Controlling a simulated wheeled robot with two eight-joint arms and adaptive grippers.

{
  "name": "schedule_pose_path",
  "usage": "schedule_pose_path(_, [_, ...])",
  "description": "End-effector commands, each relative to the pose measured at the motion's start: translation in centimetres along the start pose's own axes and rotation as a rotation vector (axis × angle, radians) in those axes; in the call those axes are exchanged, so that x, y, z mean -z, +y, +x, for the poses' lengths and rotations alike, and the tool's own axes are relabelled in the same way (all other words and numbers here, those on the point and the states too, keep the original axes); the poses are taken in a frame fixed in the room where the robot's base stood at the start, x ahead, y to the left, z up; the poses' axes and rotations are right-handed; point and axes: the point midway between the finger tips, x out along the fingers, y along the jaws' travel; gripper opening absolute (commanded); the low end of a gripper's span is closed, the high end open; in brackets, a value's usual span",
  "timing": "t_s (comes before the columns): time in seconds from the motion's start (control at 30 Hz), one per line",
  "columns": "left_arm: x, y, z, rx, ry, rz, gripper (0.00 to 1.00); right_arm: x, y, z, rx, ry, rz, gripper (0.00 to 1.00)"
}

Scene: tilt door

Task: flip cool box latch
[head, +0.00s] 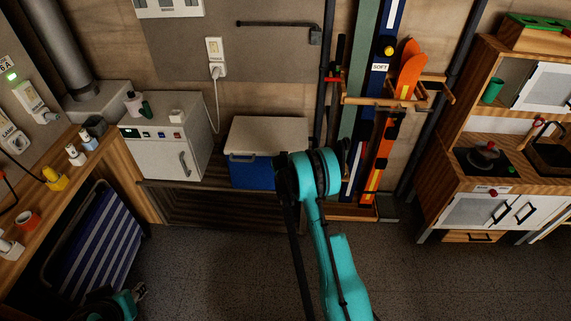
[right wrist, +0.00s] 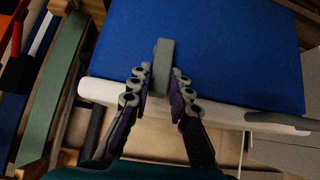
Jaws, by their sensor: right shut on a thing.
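The cool box has a blue body (head: 252,173) and a pale lid (head: 268,135), and stands on a low wooden bench in the head view. In the right wrist view its blue body (right wrist: 225,50) and white lid edge (right wrist: 105,92) appear upside down. The grey latch (right wrist: 164,58) lies across the seam onto the blue side. My right gripper (right wrist: 163,88) is shut on the latch, one finger on each side. My own arm hides this gripper in the head view. My left gripper (head: 138,292) is at the lower left of the head view, mostly cut off, its finger opening unclear.
A white fridge-like cabinet (head: 168,145) stands left of the cool box. A ski rack (head: 385,102) with skis stands close on its right. A toy kitchen (head: 490,180) is further right. A blue striped folding item (head: 92,240) leans at left. The dark floor is clear in front.

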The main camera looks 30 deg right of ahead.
Motion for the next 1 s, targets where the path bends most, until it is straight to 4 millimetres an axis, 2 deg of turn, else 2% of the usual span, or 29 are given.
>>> schedule_pose_path(0.07, [0.0,0.0,0.0,0.000,0.000,0.000,0.33,-0.1,0.0,0.0,0.000,-0.001,-0.001,0.00])
schedule_pose_path(0.1, [0.0,0.0,0.0,0.000,0.000,0.000,0.33,-0.1,0.0,0.0,0.000,-0.001,-0.001,0.26])
schedule_pose_path(0.17, [0.0,0.0,0.0,0.000,0.000,0.000,0.33,-0.1,0.0,0.0,0.000,-0.001,-0.001,0.40])
schedule_pose_path(0.47, [0.0,0.0,0.0,0.000,0.000,0.000,0.33,0.0,0.0,-0.1,0.001,0.000,0.000,0.40])
schedule_pose_path(0.57, [0.0,0.0,0.0,0.000,0.000,0.000,0.33,0.0,0.0,-0.7,0.001,0.000,0.000,0.40])
schedule_pose_path(0.67, [0.0,0.0,0.0,0.000,0.000,0.000,0.33,0.0,-0.1,-2.2,0.002,0.000,-0.001,0.40])
schedule_pose_path(1.0, [0.0,0.0,0.0,0.000,0.000,0.000,0.33,-0.1,0.0,-9.3,0.001,0.000,-0.002,0.40])
